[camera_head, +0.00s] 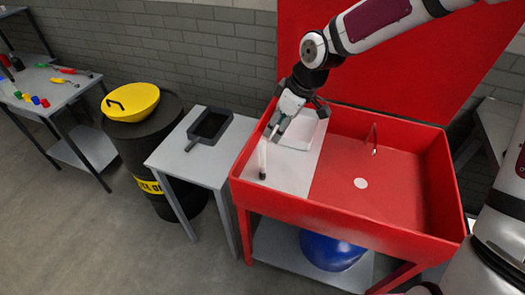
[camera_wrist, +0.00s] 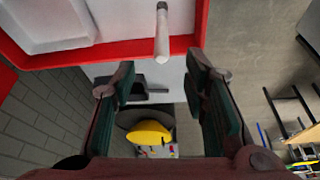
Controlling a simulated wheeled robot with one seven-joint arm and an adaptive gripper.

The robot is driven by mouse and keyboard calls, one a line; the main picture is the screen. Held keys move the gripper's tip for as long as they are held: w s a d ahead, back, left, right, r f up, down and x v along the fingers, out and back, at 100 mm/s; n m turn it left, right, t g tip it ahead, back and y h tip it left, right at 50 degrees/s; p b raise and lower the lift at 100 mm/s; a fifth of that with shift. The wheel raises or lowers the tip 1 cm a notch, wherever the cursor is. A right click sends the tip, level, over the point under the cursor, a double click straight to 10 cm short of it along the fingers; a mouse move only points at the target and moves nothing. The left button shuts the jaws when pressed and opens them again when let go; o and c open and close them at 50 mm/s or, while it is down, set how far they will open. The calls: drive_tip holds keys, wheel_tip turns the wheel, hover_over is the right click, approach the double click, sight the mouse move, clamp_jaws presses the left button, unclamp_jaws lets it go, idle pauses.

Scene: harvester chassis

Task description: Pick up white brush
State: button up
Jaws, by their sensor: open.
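The white brush (camera_head: 262,156) is a thin white stick with a dark end, at the white left part of the red sink (camera_head: 240,190). In the wrist view the brush (camera_wrist: 161,38) shows at the top middle, its dark end upward and its pale end toward the jaws. My gripper (camera_head: 275,128) is just above and beside the brush in the head view. In the wrist view my gripper (camera_wrist: 160,85) has its two fingers wide apart with nothing between them. The brush lies beyond the fingertips, roughly centred on the gap; I cannot tell whether they touch.
A red panel (camera_head: 400,60) stands behind the sink, close to my arm. A faucet (camera_head: 374,140) rises from the basin. A side table (camera_head: 215,165) holds a black pan (camera_head: 208,127). A black barrel (camera_head: 150,150) carries a yellow bowl-like object (camera_head: 133,103). A blue ball (camera_head: 330,250) sits below.

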sight(264, 142)
drive_tip(key=shift+y, duration=0.4)
drive_tip(key=x, duration=0.9)
drive_tip(key=shift+w+a+r, duration=0.15)
drive_tip(key=shift+w+a, duration=0.05)
drive_tip(key=shift+a, duration=0.1)
drive_tip(key=x, duration=0.5)
drive_tip(key=shift+s+d+f+p, duration=0.1)
drive_tip(key=shift+f+p, duration=0.2)
drive_tip(key=shift+f, duration=0.15)
clamp_jaws()
